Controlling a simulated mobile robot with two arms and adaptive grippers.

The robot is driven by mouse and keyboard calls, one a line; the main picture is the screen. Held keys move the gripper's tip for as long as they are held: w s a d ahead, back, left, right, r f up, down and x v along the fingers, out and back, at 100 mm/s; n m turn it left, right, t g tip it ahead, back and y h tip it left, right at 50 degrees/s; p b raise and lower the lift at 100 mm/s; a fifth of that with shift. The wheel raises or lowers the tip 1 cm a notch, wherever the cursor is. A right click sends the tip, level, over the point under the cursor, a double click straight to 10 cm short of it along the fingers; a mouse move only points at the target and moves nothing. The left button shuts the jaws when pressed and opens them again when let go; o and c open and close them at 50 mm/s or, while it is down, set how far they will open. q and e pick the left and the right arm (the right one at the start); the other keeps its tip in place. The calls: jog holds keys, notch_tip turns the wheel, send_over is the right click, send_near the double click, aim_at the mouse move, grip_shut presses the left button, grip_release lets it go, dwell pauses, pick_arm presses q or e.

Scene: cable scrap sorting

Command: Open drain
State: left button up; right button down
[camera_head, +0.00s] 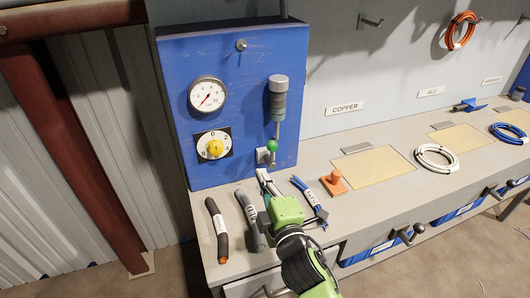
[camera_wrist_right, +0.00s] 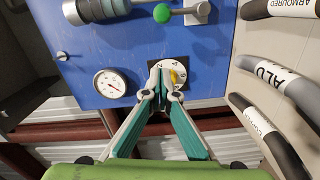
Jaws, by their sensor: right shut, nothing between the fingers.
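A green ball knob (camera_head: 272,145) sits on a small grey valve fitting at the lower right of the blue panel (camera_head: 240,60), below a grey cylinder (camera_head: 279,105). The knob also shows at the top of the right wrist view (camera_wrist_right: 161,13), on a short rod running to the fitting. My right gripper (camera_head: 262,173) is just below and in front of the knob, apart from it as far as I can tell. Its fingers (camera_wrist_right: 160,68) are together and empty, and overlap the yellow dial in the wrist view. My left gripper is not in view.
The panel also carries a pressure gauge (camera_head: 207,95) and a yellow selector knob (camera_head: 214,147). Labelled cable pieces lie on the bench close to my right arm: a black one (camera_head: 216,230), a grey one (camera_head: 246,208) and a blue bundle (camera_head: 303,187). An orange stamp-like object (camera_head: 334,184) stands to the right.

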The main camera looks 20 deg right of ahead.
pick_arm(q)
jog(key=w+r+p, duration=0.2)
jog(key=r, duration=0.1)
jog(key=shift+p, duration=0.3)
pick_arm(e)
jog(key=w+d, duration=0.4)
jog(key=w, duration=0.6)
jog(key=shift+w+f, duration=0.15)
jog(key=shift+f, duration=0.3)
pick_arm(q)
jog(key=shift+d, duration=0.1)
pick_arm(e)
jog(key=shift+w+d, duration=0.1)
jog(key=shift+w, duration=0.05)
